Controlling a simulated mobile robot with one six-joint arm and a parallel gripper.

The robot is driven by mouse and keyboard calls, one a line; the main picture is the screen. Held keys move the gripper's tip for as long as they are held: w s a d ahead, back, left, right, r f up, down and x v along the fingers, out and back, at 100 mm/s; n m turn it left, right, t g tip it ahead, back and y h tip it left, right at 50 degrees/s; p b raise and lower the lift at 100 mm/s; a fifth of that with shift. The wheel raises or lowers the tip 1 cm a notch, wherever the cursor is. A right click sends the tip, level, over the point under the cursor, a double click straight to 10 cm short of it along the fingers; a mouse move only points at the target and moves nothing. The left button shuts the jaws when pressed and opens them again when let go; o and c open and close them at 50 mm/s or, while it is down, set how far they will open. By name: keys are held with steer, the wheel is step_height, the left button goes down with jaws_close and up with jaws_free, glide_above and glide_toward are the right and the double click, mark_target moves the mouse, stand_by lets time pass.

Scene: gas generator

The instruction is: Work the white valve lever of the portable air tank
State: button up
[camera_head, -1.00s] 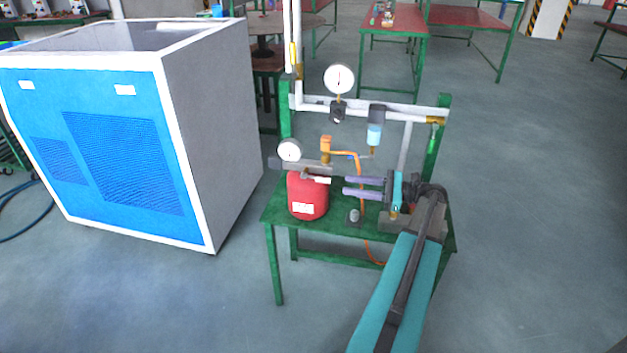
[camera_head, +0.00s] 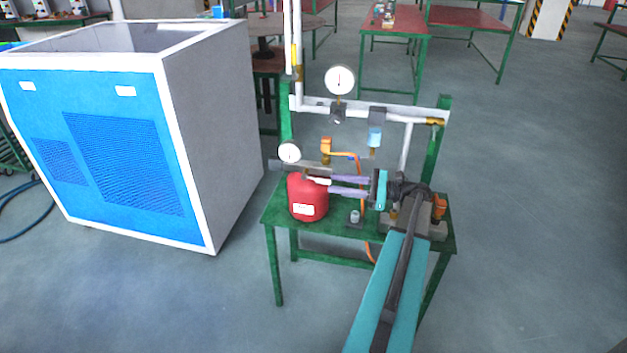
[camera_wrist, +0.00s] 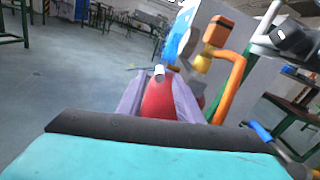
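The portable air tank is a red canister (camera_head: 308,198) on the green bench. Its white valve lever (camera_head: 318,181) shows small at its top. My gripper (camera_head: 331,185) has two lavender fingers, spread apart, pointing left at the upper right side of the tank. In the wrist view the fingers (camera_wrist: 158,90) stand to either side of the red tank (camera_wrist: 158,100), with the white lever (camera_wrist: 159,71) between and just beyond them. Nothing is seen held. Whether a finger touches the lever cannot be told.
The orange hose (camera_wrist: 231,85) and its orange fitting (camera_wrist: 218,32) stand close to the right of the fingers in the wrist view. A round gauge (camera_head: 289,152) sits behind the tank. The green bench (camera_head: 300,247) carries piping above. A blue cabinet (camera_head: 125,160) stands left; floor is free in front.

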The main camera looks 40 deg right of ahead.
mark_target(318, 181)
steer(key=shift+x, duration=4.4)
jaws_close()
steer(key=shift+d, duration=0.15)
steer(key=shift+a+p, duration=0.2)
steer(key=shift+p, duration=0.1)
